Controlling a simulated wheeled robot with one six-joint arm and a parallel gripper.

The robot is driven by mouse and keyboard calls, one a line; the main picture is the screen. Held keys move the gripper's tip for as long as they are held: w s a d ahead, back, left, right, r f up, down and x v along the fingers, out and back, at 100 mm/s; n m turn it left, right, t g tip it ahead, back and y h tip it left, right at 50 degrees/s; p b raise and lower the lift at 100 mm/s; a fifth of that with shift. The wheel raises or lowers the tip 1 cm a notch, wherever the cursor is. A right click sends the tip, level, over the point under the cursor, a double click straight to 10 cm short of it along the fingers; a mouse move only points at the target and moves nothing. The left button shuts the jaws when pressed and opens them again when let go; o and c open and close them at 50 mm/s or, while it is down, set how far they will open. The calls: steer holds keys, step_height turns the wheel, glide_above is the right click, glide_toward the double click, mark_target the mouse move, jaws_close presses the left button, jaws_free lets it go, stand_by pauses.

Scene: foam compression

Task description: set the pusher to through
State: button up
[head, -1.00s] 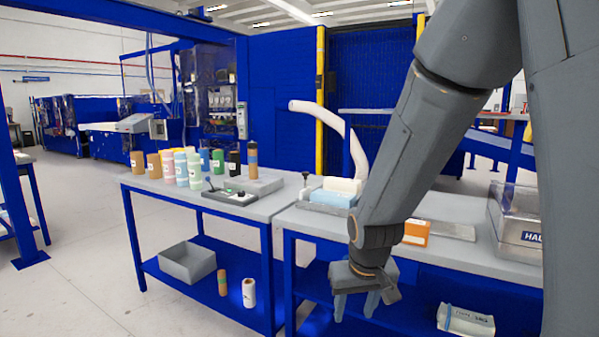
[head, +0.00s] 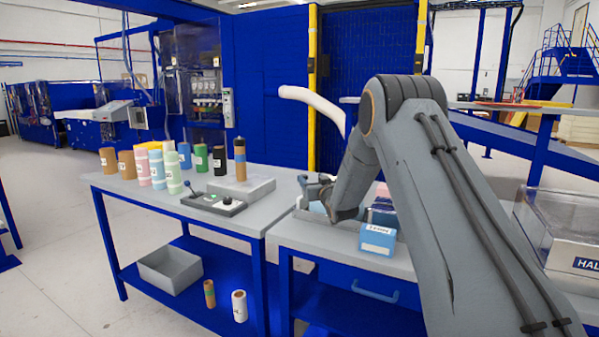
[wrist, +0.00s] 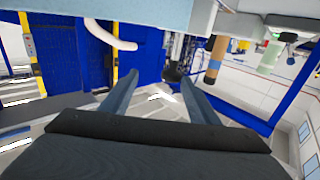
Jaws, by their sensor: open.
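A small grey control box (head: 213,204) lies at the front of the left bench. It carries a lever (head: 190,187) at its left and a black knob (head: 227,200) at its right. I cannot tell which part is the pusher, and no setting can be read. My gripper (head: 318,188) is over the left end of the right bench, to the right of the box and apart from it. In the wrist view my gripper (wrist: 160,92) has its two fingers apart with nothing between them. My forearm partly hides the gripper and the things behind it.
A blue-and-white box (head: 377,239) sits at the right bench's front edge. A clear-sided case (head: 560,235) stands at right. Open floor lies at left.

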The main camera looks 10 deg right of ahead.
steer(key=w+a+p, duration=0.1)
steer(key=w+a, duration=0.2)
steer(key=w, duration=0.4)
steer(key=shift+w, duration=0.3)
steer(key=shift+c, duration=0.4)
jaws_close()
